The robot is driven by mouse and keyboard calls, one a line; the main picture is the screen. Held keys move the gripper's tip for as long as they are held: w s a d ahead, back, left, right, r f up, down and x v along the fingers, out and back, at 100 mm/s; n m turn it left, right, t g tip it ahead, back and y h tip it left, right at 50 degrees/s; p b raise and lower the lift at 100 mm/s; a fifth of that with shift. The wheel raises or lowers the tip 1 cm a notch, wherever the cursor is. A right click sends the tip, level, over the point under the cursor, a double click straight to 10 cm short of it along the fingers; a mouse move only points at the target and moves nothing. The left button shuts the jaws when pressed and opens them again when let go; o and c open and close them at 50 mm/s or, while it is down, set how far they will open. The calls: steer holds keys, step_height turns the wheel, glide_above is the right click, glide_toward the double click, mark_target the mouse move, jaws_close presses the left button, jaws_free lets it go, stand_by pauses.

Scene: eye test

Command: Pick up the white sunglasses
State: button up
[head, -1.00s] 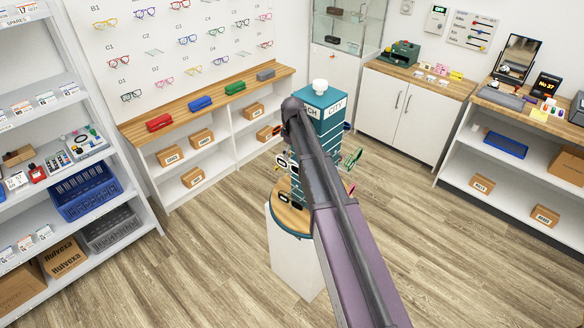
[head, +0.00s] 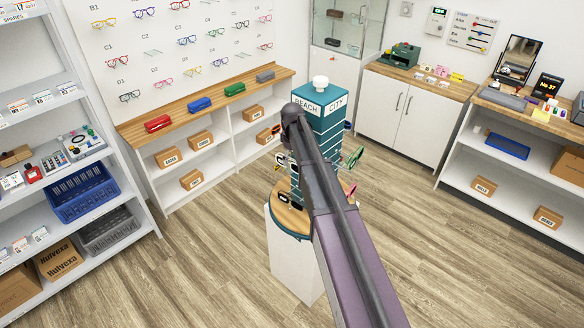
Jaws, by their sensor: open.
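A teal display stand (head: 330,122) with BEACH and CITY signs rises from a round wooden top (head: 284,216) on a white pedestal. Small pale-and-dark eyewear (head: 281,161) shows at its left side, close to my arm; it may be the white sunglasses, but it is too small to be sure. My arm crosses in front of the stand and covers much of its middle.
Green glasses (head: 354,157) stick out at the stand's right, with pink ones (head: 352,190) lower. Dark eyewear (head: 290,201) lies near the stand's foot. A wooden-topped wall shelf (head: 215,106) stands behind left, a white cabinet (head: 405,112) behind right. Floor around the pedestal is clear.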

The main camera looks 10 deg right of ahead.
steer(key=shift+f+b, duration=0.55)
steer(key=shift+f, duration=0.3)
steer(key=c, duration=1)
